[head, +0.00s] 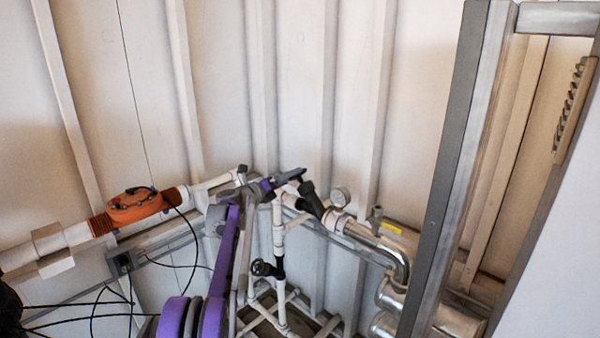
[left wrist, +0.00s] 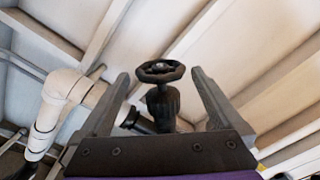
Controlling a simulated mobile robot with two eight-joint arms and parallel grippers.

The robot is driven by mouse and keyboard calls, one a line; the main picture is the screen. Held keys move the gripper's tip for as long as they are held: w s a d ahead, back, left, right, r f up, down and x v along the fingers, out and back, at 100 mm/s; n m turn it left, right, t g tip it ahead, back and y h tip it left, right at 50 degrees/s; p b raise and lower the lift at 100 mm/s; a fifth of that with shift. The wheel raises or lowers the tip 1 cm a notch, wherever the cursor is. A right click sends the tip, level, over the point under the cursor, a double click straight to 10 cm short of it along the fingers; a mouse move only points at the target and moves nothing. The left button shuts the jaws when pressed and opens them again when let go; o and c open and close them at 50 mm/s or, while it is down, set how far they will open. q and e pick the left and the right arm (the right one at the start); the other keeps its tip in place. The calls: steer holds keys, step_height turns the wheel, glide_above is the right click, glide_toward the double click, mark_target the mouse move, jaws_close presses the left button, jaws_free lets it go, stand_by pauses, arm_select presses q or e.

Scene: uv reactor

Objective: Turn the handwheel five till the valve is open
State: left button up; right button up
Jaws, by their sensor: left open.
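The black handwheel (left wrist: 161,71) sits on a dark valve body (left wrist: 163,105) in the left wrist view. It stands centred between the two fingers of my left gripper (left wrist: 160,74), with a visible gap on each side. In the head view my left gripper (head: 291,177) is open at the end of the purple arm, close to the dark valve (head: 312,203) on the white pipe. The handwheel there is small and partly hidden by the gripper. I cannot tell how far the valve is open. My right gripper is not in view.
A second black handwheel (head: 264,268) is on a lower white pipe. An orange fitting (head: 134,206) is on the left pipe, with loose black cables below. Shiny bent pipes (head: 398,262) and a grey metal post (head: 450,170) stand at right.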

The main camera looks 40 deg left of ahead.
arm_select(q)
steer(key=w, duration=0.2)
steer(key=w+p, duration=0.1)
steer(key=w, duration=0.3)
steer(key=shift+d, duration=0.25)
steer(key=c, duration=1)
steer(key=shift+y, duration=0.3)
steer(key=shift+n+g+y, duration=0.6)
steer(key=shift+a+f+n+g+y, duration=0.15)
steer(key=shift+n+g+y, duration=0.45)
steer(key=shift+g+y, duration=0.3)
steer(key=shift+a+f+n+g+y+b, duration=0.1)
steer(key=shift+n+g+y+b, duration=0.45)
steer(key=shift+g+y, duration=0.45)
